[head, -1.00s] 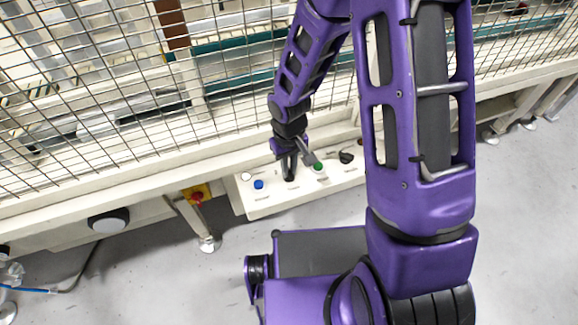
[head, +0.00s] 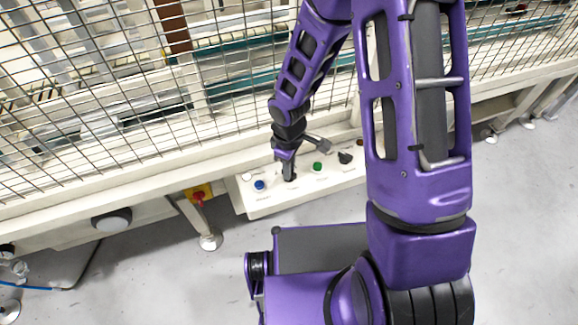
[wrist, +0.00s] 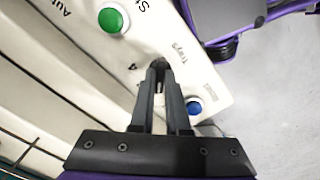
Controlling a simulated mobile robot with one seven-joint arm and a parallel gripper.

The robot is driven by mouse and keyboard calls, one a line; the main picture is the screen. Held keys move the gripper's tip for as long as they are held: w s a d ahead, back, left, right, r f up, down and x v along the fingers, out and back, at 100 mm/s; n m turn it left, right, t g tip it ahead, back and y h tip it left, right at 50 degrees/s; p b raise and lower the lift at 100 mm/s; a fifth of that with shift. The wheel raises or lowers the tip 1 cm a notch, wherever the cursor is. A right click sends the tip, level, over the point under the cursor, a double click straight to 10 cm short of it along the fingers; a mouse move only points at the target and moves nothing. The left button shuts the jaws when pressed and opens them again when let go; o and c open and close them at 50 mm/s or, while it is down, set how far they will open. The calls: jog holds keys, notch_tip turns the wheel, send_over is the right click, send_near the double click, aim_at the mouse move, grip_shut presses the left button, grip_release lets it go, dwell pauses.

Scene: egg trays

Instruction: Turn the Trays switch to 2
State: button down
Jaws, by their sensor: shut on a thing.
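The Trays switch is a small black knob (wrist: 159,62) on a white control panel (wrist: 232,88), with the word "Trays" printed beside it in the wrist view. My gripper (wrist: 160,78) has its two dark fingers closed around the knob. The fingers hide much of the knob, so I cannot tell which number it points to. A "4" is readable on the panel left of the fingers. In the head view my gripper (head: 289,172) reaches down onto the panel between a blue button and a green button.
The blue button (wrist: 194,107) sits close beside my fingers. The green button (wrist: 112,19) is farther off, and another black knob (head: 346,157) lies beyond it. A wire mesh fence (head: 90,100) stands behind the panel. A red and yellow switch (head: 198,194) is to the left.

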dwell(0.3)
jog(key=c, duration=0.9)
grip_release()
notch_tip(320, 180, up, 17)
jog(key=p, duration=0.5)
jog(key=shift+r, duration=0.2)
